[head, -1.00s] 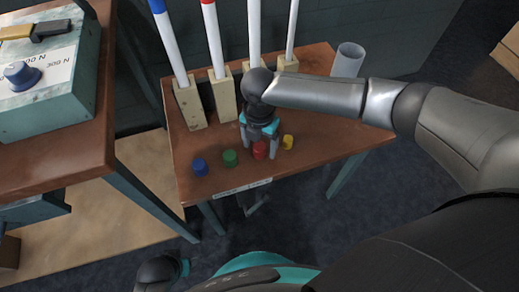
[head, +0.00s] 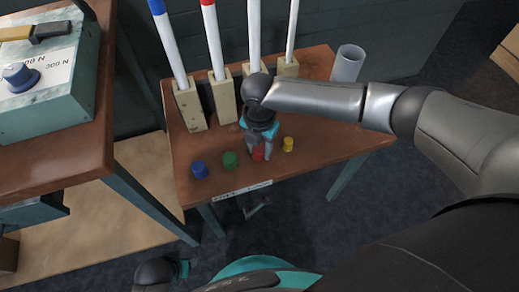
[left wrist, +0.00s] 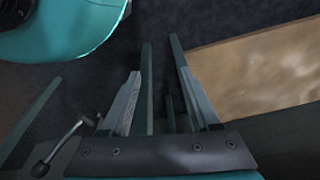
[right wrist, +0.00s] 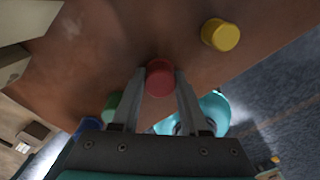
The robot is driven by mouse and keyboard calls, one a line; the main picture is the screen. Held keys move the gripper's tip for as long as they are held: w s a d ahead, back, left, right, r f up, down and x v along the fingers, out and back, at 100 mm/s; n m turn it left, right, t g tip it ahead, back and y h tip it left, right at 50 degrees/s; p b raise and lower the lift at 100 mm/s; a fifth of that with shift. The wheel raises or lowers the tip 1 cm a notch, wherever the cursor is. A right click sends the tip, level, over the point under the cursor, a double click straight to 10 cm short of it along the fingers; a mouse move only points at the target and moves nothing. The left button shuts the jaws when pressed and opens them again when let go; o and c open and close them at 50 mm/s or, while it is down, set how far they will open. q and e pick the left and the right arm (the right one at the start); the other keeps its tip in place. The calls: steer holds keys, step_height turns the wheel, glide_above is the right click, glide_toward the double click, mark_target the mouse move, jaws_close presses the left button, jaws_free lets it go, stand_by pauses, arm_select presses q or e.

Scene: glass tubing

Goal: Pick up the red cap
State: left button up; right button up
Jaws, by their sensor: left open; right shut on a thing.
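The red cap (head: 258,152) is between the fingers of my right gripper (head: 259,155), near the front of the small brown table. In the right wrist view the red cap (right wrist: 160,78) sits between the two fingertips of my right gripper (right wrist: 160,80), which are shut on it. I cannot tell whether the cap still touches the table. My left gripper (left wrist: 160,70) is open and empty, pointing at the floor in the left wrist view. In the head view the left arm's end shows low, away from the table.
A blue cap (head: 199,169) and a green cap (head: 230,160) stand left of the red one, a yellow cap (head: 288,144) right of it. Tubes in beige blocks (head: 189,107) stand behind. A clear cylinder (head: 348,63) is at the table's back right. A bench with a control box (head: 45,75) is left.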

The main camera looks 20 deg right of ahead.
jaws_close()
steer(key=shift+r, duration=0.1)
steer(key=shift+r, duration=0.15)
steer(key=shift+r+p, duration=0.45)
steer(key=shift+r, duration=0.2)
step_height(320, 180, up, 6)
steer(key=p, duration=0.2)
steer(key=shift+p, duration=0.35)
step_height(320, 180, up, 6)
steer(key=p, duration=0.2)
arm_select(q)
steer(key=s+a+f+p, duration=0.1)
steer(key=s+a+f, duration=0.1)
steer(key=s, duration=0.3)
steer(key=s+a+f+p, duration=0.1)
steer(key=s+a+f, duration=0.2)
steer(key=s, duration=0.3)
steer(key=shift+a+f+y, duration=0.2)
steer(key=shift+a+y, duration=0.1)
steer(key=shift+a, duration=0.3)
arm_select(e)
step_height(320, 180, up, 6)
glide_above(260, 148)
steer(key=shift+r, duration=0.15)
